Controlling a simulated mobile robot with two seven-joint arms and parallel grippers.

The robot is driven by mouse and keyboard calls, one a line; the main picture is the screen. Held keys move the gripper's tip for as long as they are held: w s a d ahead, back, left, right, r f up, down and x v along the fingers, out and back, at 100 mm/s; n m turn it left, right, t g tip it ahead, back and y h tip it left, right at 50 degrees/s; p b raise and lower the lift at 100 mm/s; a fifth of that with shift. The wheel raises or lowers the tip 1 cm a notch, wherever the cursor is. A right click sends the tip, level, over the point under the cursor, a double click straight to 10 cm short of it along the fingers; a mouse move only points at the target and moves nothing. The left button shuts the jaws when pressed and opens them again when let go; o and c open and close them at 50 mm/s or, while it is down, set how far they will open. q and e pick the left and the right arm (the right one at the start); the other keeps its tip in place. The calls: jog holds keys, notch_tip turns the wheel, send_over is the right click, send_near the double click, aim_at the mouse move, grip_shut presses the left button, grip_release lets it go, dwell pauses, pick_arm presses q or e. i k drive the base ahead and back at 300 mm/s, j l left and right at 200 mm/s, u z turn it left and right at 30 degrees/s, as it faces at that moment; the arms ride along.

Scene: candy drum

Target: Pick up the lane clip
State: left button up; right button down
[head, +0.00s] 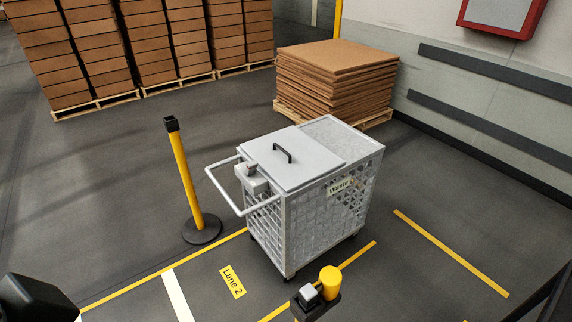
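I cannot surely tell which thing is the lane clip. A small grey block (307,294) sits on a dark, post-like piece at the bottom middle, beside a short yellow cylinder (330,277); the lower part is cut off by the frame edge. Another small grey, box-like part (250,176) sits at the handle side of the grey waste cart. Neither of my grippers can be made out. A dark rounded shape fills the bottom left corner, and a dark bar shows at the bottom right.
The grey lidded waste cart (365,190) stands mid-floor. A yellow post (184,175) with a black base stands to its left. A floor label "Lane 2" (232,281) lies in front. Flat cardboard (338,57) and stacked boxes (185,40) stand behind. Floor at left is clear.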

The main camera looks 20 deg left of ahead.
aim_at(309, 296)
jog(key=k+u, duration=0.1)
jog(key=u, duration=0.2)
jog(key=k, duration=0.1)
jog(key=i, duration=0.25)
jog(key=l+u, duration=0.9)
jog(key=l, duration=0.2)
